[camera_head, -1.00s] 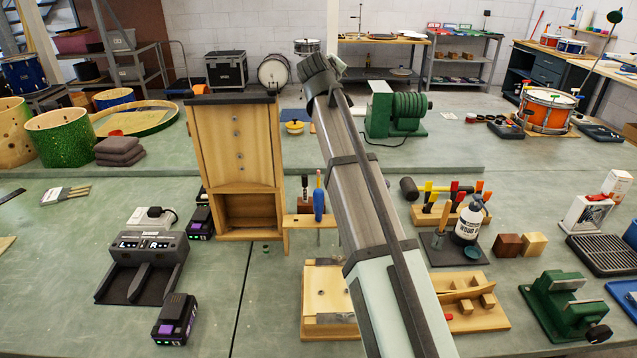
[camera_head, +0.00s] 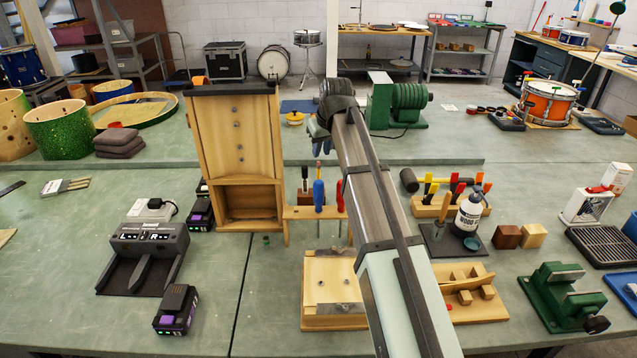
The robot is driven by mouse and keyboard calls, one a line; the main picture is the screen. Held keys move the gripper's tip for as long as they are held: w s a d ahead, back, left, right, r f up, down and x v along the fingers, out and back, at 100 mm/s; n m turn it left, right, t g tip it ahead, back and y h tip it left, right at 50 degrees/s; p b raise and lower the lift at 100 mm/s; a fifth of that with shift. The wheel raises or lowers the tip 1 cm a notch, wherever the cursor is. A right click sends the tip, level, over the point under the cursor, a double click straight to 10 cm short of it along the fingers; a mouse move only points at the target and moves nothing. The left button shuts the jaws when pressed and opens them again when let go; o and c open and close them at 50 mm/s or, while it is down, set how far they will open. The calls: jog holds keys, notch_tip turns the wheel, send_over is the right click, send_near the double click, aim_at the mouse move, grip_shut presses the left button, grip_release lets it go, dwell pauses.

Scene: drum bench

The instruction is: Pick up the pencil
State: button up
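I cannot pick out a pencil with certainty. A small wooden rack (camera_head: 300,213) stands at the middle of the bench and holds several upright tools. Among them are a blue-handled tool (camera_head: 319,194), a red-handled tool (camera_head: 340,196) and a dark brown-handled one (camera_head: 304,184). My gripper (camera_head: 322,147) hangs above and behind the rack, apart from the tools. Its fingers are small and partly hidden by my arm, so their opening and any contents are unclear.
A tall wooden case (camera_head: 236,140) stands just left of the rack. A green machine (camera_head: 398,103) is behind my arm. A wooden block (camera_head: 330,283) lies in front of the rack. A glue bottle (camera_head: 467,215) and mallet rack (camera_head: 440,208) are to the right.

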aim_at(319, 166)
jog(key=x, duration=0.4)
jog(key=shift+s+d+x, duration=0.1)
jog(key=shift+d+x, duration=0.05)
jog(key=shift+x, duration=1.2)
jog(key=shift+s+d+x, duration=0.1)
jog(key=shift+s+x, duration=0.05)
jog(key=shift+x, duration=1.15)
jog(key=shift+f, duration=0.15)
grip_shut()
